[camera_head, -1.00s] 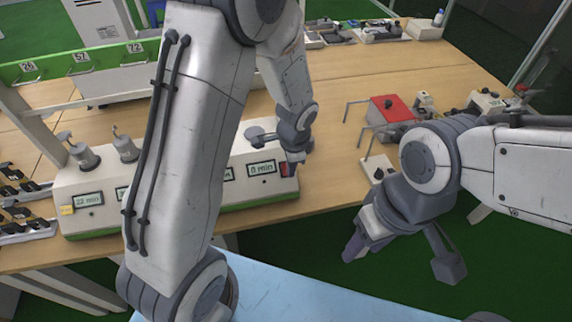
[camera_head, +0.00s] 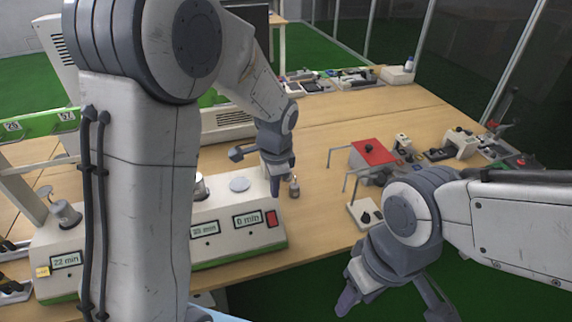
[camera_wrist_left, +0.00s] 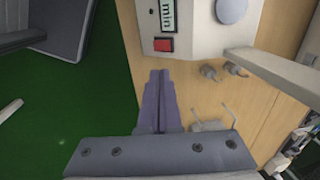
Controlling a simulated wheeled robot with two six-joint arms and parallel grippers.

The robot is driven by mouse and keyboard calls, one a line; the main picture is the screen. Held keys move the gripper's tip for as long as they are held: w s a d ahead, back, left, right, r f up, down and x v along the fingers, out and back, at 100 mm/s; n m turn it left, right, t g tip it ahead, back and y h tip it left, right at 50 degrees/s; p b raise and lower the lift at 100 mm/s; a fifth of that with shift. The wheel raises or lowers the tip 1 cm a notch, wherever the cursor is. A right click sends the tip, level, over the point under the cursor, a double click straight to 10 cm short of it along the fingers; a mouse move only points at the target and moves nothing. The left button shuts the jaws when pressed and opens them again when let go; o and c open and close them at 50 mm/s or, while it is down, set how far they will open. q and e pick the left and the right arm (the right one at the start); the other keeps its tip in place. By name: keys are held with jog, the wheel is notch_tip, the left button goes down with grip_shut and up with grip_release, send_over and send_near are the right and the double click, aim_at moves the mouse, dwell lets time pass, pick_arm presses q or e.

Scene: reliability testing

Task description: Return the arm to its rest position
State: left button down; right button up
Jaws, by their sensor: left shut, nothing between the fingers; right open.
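My left gripper (camera_head: 275,186) hangs with its fingers pointing down by the right end of a white timer device (camera_head: 236,238). Its fingers are closed together and empty in the left wrist view (camera_wrist_left: 158,88). In that view the fingertips lie beside the device's red button (camera_wrist_left: 163,44), with a visible gap. The same red button (camera_head: 271,218) sits below the gripper in the head view. My right gripper (camera_head: 346,298) is open and empty, low in front of the table's front edge. My left upper arm hides part of the device.
A wooden table (camera_head: 320,130) carries a red-topped box (camera_head: 372,152), a small switch box (camera_head: 366,215) and several instruments at the right. A small metal piece (camera_head: 294,187) stands beside the device. Bare wood lies behind the left gripper.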

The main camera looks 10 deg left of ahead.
pick_arm(q)
jog(key=s+d+r+n+h, duration=0.1)
jog(key=s+d, duration=0.4)
jog(key=s, duration=0.7)
jog(key=s+d+r+n+g+h, duration=0.1)
jog(key=s+d+r+n, duration=0.2)
jog(key=s, duration=0.9)
jog(key=d+r, duration=0.1)
jog(key=d, duration=0.1)
jog(key=shift+s+d+r+g, duration=0.2)
jog(key=shift+s+d+g, duration=0.1)
jog(key=shift+d, duration=0.1)
